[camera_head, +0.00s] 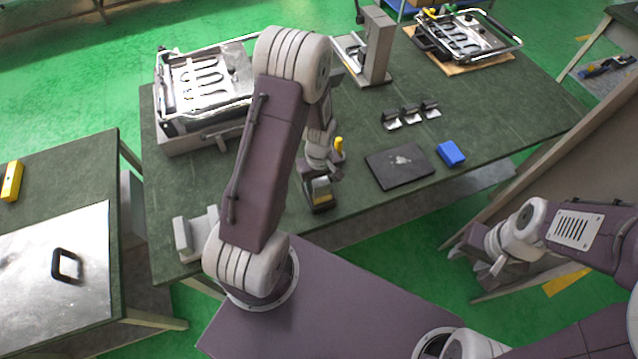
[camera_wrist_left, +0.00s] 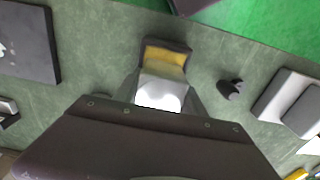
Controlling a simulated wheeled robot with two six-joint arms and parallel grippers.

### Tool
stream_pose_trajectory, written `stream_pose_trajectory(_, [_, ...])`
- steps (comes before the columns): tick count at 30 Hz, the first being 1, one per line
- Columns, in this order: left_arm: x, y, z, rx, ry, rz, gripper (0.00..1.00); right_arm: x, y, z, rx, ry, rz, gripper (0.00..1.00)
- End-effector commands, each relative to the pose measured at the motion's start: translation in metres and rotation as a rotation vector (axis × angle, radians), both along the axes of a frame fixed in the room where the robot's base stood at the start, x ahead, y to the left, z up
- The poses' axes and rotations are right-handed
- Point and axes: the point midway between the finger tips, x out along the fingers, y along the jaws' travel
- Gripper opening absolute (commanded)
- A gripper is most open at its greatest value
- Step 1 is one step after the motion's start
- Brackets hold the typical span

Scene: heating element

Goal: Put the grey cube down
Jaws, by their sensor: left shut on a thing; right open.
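My left gripper (camera_head: 318,178) reaches down over the front part of the green table. It is shut on a dark grey block with a yellow face (camera_head: 320,195), which I take to be the grey cube. In the left wrist view the block (camera_wrist_left: 168,52) shows just beyond the fingers of the left gripper (camera_wrist_left: 162,75), with a bright white shape between them. Whether its underside touches the table I cannot tell. My right gripper (camera_head: 482,262) is open and empty, off the table's right front side.
A black plate (camera_head: 400,167) and a blue block (camera_head: 451,153) lie to the right. Light grey blocks (camera_head: 188,238) stand at the front left. A metal fixture (camera_head: 205,85) stands at the back left. A small dark part (camera_wrist_left: 230,88) lies near the held block. The table's front edge is close.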

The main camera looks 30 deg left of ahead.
Motion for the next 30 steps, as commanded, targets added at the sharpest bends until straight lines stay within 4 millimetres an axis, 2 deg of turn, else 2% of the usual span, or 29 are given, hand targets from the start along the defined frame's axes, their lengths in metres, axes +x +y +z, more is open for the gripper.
stream_pose_trajectory(7, [0.0,0.0,-0.004,0.0,0.0,0.0,0.0,0.0,0.0,-0.003,0.0,0.0,0.0,0.44])
stream_pose_trajectory(8, [0.0,0.0,-0.003,0.0,0.0,0.0,0.54,0.0,0.0,-0.003,0.0,0.0,0.0,0.44])
stream_pose_trajectory(9, [0.0,0.0,-0.003,0.0,0.0,0.0,0.65,0.0,0.0,-0.002,0.0,0.0,0.0,0.44])
stream_pose_trajectory(10, [0.0,0.0,-0.003,-0.001,0.001,0.0,0.7,0.0,0.0,-0.002,0.0,0.0,0.0,0.44])
stream_pose_trajectory(18, [0.0,0.0,-0.003,0.0,0.001,0.0,0.7,0.0,0.0,-0.002,0.0,0.0,0.0,0.44])
stream_pose_trajectory(22, [0.0,0.0,0.005,0.0,0.0,0.0,0.7,0.0,0.0,0.001,0.0,0.0,0.0,0.44])
stream_pose_trajectory(26, [0.001,0.0,0.028,0.0,-0.004,0.0,0.7,0.0,0.0,0.0,0.0,0.0,0.0,0.44])
stream_pose_trajectory(30, [0.001,0.0,0.062,0.0,-0.006,0.0,0.7,0.0,0.0,0.001,0.0,0.0,0.0,0.44])
